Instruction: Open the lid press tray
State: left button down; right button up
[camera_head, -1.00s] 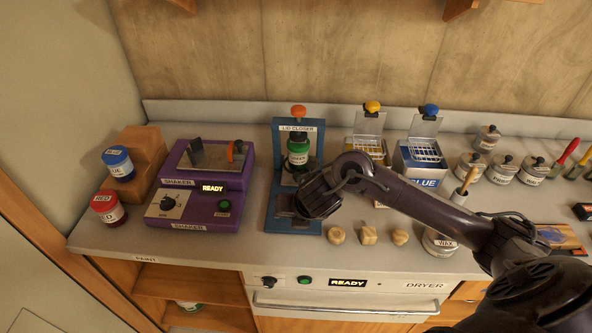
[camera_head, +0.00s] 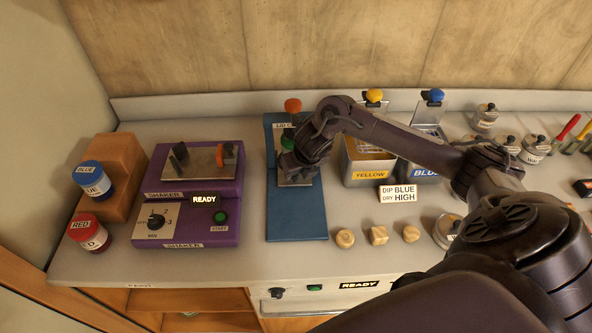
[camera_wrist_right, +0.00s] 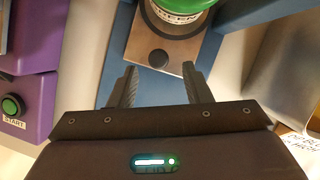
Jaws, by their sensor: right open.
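The blue lid closer (camera_head: 297,216) stands at the back of the counter, with an orange knob (camera_head: 292,106) on top. Its metal tray plate (camera_wrist_right: 184,50) carries a green-labelled can (camera_wrist_right: 178,12) and has a round black knob (camera_wrist_right: 159,58) at its near end. In the head view the can (camera_head: 287,143) is mostly hidden by my right gripper (camera_head: 290,168). In the right wrist view my right gripper (camera_wrist_right: 160,74) is open, its fingers apart at either side just short of the black knob, with nothing between them. My left gripper is not in view.
The purple shaker (camera_head: 190,190) stands left of the closer. Yellow (camera_head: 369,169) and blue (camera_head: 420,175) dip containers and a card (camera_head: 401,194) stand to the right. Several small wooden pieces (camera_head: 379,235) lie in front. The closer's blue base front is clear.

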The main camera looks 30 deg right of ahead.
jog(key=shift+x, duration=1.15)
jog(key=shift+w+a+f, duration=0.1)
jog(key=shift+w+f, duration=0.05)
jog(key=shift+w, duration=0.1)
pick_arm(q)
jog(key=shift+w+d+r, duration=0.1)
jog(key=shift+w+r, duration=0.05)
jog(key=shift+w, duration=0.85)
pick_arm(e)
grip_shut()
